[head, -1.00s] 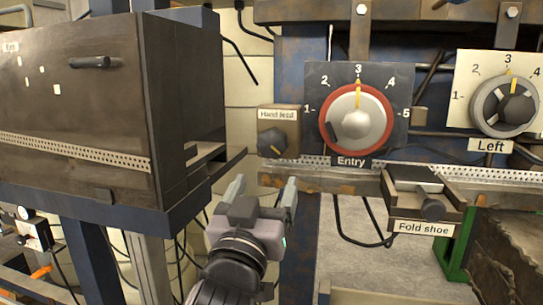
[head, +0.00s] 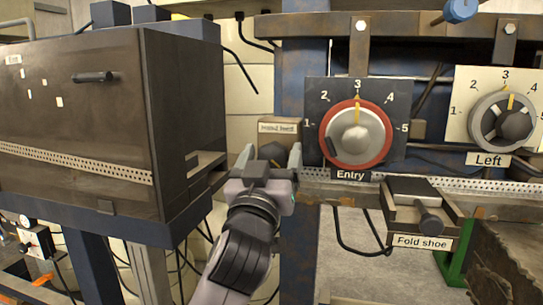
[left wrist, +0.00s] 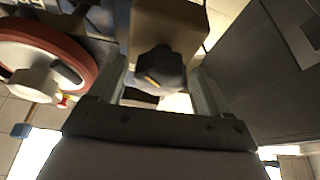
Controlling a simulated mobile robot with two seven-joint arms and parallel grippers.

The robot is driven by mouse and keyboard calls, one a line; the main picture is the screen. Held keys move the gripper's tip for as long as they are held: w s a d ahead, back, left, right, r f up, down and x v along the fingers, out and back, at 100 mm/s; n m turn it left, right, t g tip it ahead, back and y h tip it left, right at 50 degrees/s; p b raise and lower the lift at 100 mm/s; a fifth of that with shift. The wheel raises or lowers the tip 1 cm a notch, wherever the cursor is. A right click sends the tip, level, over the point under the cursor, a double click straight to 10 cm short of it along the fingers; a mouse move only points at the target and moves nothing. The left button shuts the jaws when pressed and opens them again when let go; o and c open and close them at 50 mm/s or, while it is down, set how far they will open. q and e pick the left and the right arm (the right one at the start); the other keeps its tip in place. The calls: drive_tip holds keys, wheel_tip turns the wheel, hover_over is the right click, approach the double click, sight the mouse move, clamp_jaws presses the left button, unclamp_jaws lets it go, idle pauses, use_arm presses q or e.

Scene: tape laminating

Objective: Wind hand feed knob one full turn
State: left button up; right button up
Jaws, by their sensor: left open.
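The hand feed knob (head: 272,151) is a small dark knob on a brown box labelled "Hand feed" (head: 279,127), left of the Entry dial. My left gripper (head: 271,158) is open, with one finger on each side of the knob in the head view. In the left wrist view the knob (left wrist: 160,68) has a yellow pointer mark and sits beyond and between the open fingertips (left wrist: 160,80). I cannot tell whether the fingers touch it. The gripper hides the knob's lower part in the head view. My right gripper is not in view.
The red-rimmed Entry dial (head: 356,134) is close on the right, its pointer near 3. The Left dial (head: 506,118) and the Fold shoe block (head: 420,205) are farther right. A large dark cabinet (head: 80,120) stands close on the left.

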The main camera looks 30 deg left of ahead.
use_arm(q)
drive_tip(key=c, duration=1)
